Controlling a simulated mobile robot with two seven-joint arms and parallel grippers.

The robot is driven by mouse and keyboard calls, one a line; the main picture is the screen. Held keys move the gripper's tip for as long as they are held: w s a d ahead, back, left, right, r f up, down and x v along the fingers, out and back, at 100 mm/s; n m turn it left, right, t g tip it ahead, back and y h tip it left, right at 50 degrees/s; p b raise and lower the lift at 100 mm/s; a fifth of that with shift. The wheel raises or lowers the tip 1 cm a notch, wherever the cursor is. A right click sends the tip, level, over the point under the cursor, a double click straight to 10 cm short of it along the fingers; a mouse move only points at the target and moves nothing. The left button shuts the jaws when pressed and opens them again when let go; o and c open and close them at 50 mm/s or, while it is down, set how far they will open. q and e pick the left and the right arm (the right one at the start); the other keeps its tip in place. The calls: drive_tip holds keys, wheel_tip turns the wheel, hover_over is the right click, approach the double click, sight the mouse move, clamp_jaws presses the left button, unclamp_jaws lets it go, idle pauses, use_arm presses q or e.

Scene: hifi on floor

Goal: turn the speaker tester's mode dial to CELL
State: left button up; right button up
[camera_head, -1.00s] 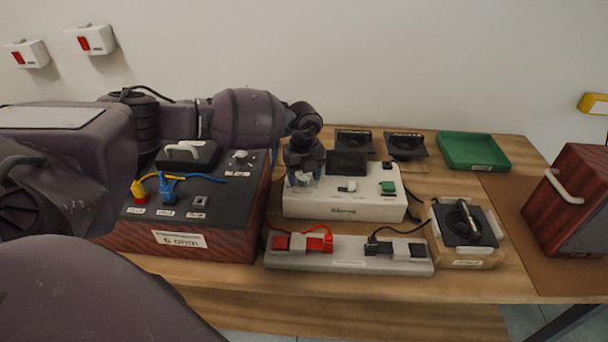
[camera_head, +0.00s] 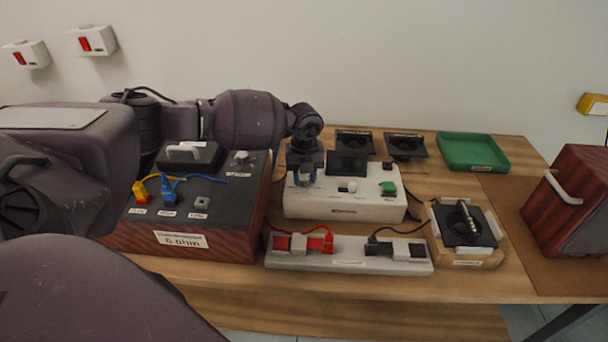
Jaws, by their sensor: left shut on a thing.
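The speaker tester (camera_head: 345,208) is a white box in the middle of the table. It has a dark screen (camera_head: 347,163), a small white control (camera_head: 347,187) and a green control (camera_head: 388,188) on top. My left gripper (camera_head: 305,180) reaches in from the left and points down at the left end of the tester's top. It is shut on what appears to be the mode dial, which the fingers mostly hide. The dial's marks, including CELL, cannot be read. My right gripper is not in view.
A terminal strip (camera_head: 350,263) with red and black leads lies in front. A speaker driver (camera_head: 462,225) on a block, a green tray (camera_head: 473,139) and a wooden speaker cabinet (camera_head: 570,205) are right.

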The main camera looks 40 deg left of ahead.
sight(304, 177)
use_arm(q)
drive_tip(key=m, duration=0.4)
drive_tip(key=shift+m, duration=0.3)
drive_tip(key=m, duration=0.3)
drive_tip(key=shift+m, duration=0.3)
drive_tip(key=m, duration=0.4)
drive_tip(key=shift+m+b, duration=0.3)
drive_tip(key=shift+m, duration=1.3)
drive_tip(key=o, duration=0.9)
wheel_tip(304, 177, up, 11)
drive_tip(key=shift+f+p, duration=0.1)
drive_tip(key=shift+p, duration=0.45)
